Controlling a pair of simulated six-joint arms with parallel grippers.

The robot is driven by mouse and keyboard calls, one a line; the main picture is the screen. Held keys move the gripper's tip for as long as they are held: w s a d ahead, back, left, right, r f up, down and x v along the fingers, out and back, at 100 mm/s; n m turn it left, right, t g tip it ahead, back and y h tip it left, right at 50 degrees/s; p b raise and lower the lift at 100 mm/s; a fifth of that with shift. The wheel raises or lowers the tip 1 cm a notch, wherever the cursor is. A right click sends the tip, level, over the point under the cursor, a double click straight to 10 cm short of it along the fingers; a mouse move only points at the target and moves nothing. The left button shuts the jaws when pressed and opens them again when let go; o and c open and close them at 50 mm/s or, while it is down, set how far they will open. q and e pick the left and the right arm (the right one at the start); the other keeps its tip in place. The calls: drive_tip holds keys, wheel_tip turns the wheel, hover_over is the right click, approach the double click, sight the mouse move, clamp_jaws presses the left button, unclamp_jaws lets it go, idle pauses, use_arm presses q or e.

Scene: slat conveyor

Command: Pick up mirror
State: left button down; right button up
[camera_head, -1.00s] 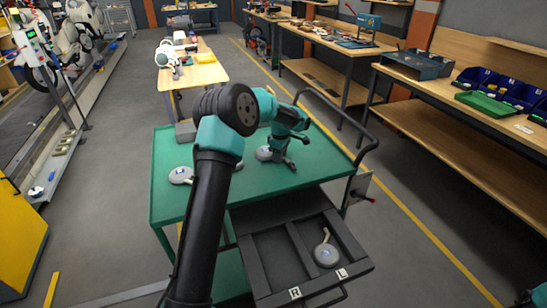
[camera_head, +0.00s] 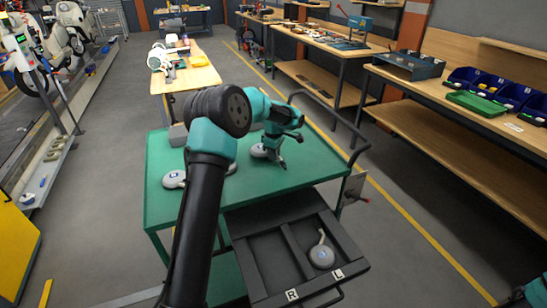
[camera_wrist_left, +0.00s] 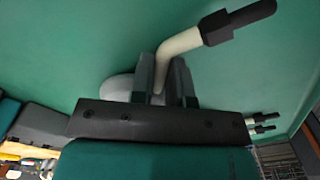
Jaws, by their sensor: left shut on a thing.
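My left gripper (camera_head: 274,148) is over the right part of the green cart top. It is shut on the pale stem of a mirror (camera_wrist_left: 180,45), which has a black end piece. That mirror's round grey head (camera_wrist_left: 118,88) is partly hidden behind the fingers. It also shows beside the gripper in the head view (camera_head: 258,151). I cannot tell whether it touches the cart top. Another round grey mirror (camera_head: 174,179) lies at the left of the cart top. One more mirror (camera_head: 322,256) lies in the drawer compartment marked L. My right gripper is out of view.
The green cart (camera_head: 160,205) has an open dark drawer (camera_head: 268,268) at its front, with an empty compartment marked R. A black handle rail (camera_head: 345,123) rises at the cart's right. A grey block (camera_head: 178,134) stands at the cart's back left.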

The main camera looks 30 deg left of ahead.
use_arm(q)
wheel_tip(320, 180, up, 2)
drive_tip(key=shift+s+d+r, duration=0.1)
drive_tip(key=shift+s+d, duration=0.05)
drive_tip(key=shift+s, duration=0.15)
drive_tip(key=s+d, duration=0.2)
drive_tip(key=s, duration=0.2)
drive_tip(key=s+d+r, duration=0.1)
drive_tip(key=s+d, duration=0.2)
drive_tip(key=s, duration=0.1)
drive_tip(key=s+d, duration=0.3)
drive_tip(key=s, duration=0.2)
drive_tip(key=shift+d+r, duration=0.15)
drive_tip(key=shift+d, duration=0.1)
